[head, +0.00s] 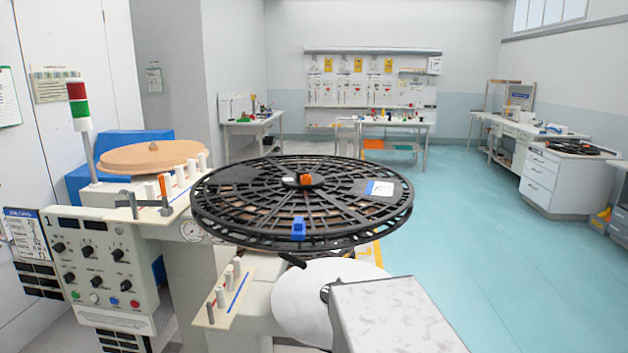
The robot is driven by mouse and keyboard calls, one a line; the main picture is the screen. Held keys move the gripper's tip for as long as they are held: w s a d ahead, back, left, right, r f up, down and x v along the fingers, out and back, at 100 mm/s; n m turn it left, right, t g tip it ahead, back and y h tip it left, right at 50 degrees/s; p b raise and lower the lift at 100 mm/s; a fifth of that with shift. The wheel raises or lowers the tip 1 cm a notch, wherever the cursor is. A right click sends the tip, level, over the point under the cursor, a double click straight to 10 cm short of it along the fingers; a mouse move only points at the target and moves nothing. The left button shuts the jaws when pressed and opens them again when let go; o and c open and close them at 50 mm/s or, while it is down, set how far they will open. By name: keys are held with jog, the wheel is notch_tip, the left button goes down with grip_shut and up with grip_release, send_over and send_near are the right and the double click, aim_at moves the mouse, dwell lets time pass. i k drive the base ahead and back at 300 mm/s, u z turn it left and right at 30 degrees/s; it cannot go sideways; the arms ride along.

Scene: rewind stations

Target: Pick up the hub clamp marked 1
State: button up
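A small blue piece (299,228) sits at the reel's near rim. The reel lies flat on the machine in front of me and carries a white label (380,188). My gripper is not in view.
A control panel (95,265) with knobs and a red-green signal light (79,107) stand at left. A white disc (300,312) and a speckled grey block (395,312) are in the near foreground. Open turquoise floor (480,240) lies at right; workbenches line the back.

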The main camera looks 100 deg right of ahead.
aim_at(303, 176)
jog(key=z, duration=4.15)
jog(key=i, duration=0.1)
jog(key=u, duration=2.9)
jog(key=i, duration=1)
jog(key=u, duration=0.05)
